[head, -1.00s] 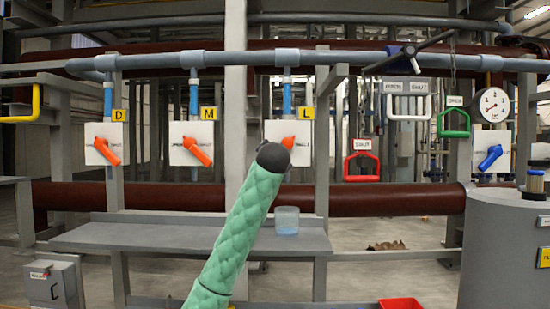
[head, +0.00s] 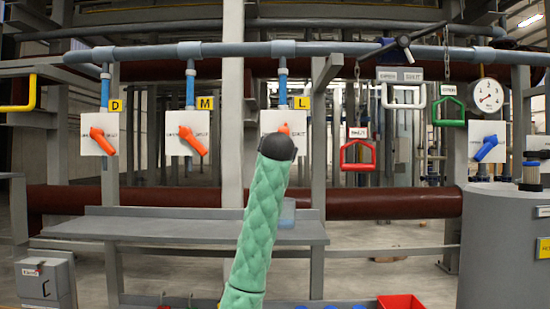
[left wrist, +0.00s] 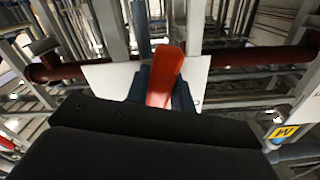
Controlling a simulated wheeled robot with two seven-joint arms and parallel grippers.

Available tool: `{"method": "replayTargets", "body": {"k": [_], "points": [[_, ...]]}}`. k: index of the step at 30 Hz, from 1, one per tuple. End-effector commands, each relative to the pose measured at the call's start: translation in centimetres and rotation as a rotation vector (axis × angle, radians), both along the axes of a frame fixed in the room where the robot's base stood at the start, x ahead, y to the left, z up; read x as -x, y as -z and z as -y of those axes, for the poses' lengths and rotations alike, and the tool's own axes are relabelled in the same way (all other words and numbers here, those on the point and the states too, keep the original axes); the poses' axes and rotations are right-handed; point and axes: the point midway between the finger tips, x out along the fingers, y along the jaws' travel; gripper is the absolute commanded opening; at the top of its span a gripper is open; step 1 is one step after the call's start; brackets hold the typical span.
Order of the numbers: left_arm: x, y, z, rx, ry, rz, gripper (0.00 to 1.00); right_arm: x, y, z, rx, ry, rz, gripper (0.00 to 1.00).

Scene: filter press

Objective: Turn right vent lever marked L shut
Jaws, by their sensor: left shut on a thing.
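The lever marked L is orange, on a white plate (head: 268,121) under a yellow L tag (head: 301,103). In the head view only its upper end (head: 284,128) shows; my green-sleeved left arm hides the rest and its angle. In the left wrist view the lever (left wrist: 166,65) stands out orange-red against the white plate (left wrist: 112,78). My left gripper (left wrist: 162,90) is shut on it, one dark finger on each side. The gripper itself is hidden behind my arm in the head view. My right gripper is not in view.
Similar orange levers marked D (head: 103,141) and M (head: 193,141) stand to the left, both slanting down-right. A grey bench (head: 150,231) with a clear cup (head: 287,214) is below. Red (head: 358,167) and green (head: 448,121) pull handles hang at the right, near a gauge (head: 486,96).

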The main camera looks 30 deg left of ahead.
Motion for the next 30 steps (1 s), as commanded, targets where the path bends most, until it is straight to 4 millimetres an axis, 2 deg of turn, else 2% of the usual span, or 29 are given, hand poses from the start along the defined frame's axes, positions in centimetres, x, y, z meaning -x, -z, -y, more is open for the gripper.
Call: {"method": "replayTargets", "body": {"k": [1,6,12,21,30], "points": [[-0.2,0.6,0.5,0.036,0.005,0.021,0.0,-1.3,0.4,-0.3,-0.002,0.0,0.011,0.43],[-0.6,0.8,1.2,0.174,0.004,0.105,0.0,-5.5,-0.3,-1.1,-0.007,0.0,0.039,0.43],[-1.1,0.6,2.2,0.335,0.005,0.204,0.0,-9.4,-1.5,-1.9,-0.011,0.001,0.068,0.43],[-2.0,0.2,3.4,0.578,0.004,0.351,0.0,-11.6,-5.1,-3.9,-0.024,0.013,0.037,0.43],[-2.6,-0.6,4.4,0.785,0.001,0.478,0.0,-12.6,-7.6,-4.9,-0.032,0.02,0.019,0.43]]}}
